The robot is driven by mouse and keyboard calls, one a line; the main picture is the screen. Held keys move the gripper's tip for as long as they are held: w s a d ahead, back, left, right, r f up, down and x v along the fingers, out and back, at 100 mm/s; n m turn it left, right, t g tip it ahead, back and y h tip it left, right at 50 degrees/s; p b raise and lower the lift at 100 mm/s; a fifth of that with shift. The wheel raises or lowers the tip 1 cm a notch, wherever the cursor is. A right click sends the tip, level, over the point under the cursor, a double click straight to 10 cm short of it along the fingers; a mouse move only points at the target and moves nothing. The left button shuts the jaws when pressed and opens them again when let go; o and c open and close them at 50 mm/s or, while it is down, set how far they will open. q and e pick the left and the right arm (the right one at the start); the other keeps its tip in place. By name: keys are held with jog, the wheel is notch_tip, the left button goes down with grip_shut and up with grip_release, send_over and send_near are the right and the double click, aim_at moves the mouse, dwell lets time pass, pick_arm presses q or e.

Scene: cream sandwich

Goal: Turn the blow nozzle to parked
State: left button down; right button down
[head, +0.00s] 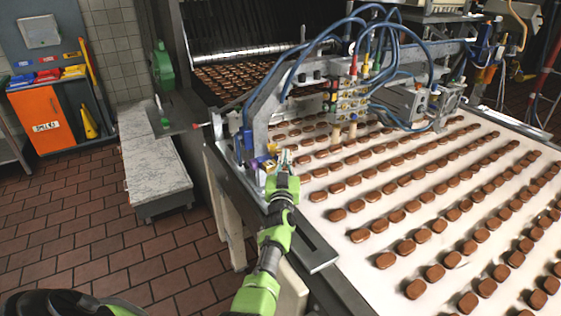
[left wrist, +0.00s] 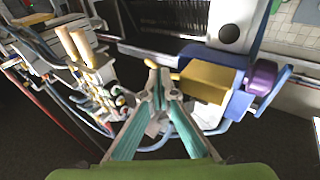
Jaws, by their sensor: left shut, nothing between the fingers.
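My left gripper (head: 283,158) is at the near left end of the metal frame over the conveyor, its fingers pointing away from me. In the left wrist view my left gripper (left wrist: 159,72) has its fingertips together with nothing between them. Just right of the tips is a yellow block (left wrist: 212,80) with a small yellow pin toward the fingers, on a blue bracket (left wrist: 240,103) with a purple knob (left wrist: 262,77). I cannot tell whether the tips touch the pin. I cannot tell for sure which part is the blow nozzle. My right gripper is not in view.
Rows of brown biscuits (head: 397,215) cover the white conveyor belt (head: 335,245) to the right. Blue hoses (head: 385,30) loop above the frame (head: 262,105). A grey bench (head: 152,165) and an orange cabinet (head: 40,120) stand left; tiled floor there is free.

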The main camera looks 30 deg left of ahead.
pick_arm(q)
jog(key=shift+w+a+b, duration=0.1)
jog(key=shift+w+b, duration=0.25)
jog(key=shift+w, duration=0.25)
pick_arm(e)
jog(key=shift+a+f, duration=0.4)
pick_arm(q)
jog(key=shift+a, duration=0.1)
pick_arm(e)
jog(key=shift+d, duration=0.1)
pick_arm(q)
notch_tip(320, 180, up, 10)
dwell(0.3)
jog(key=shift+f, duration=0.15)
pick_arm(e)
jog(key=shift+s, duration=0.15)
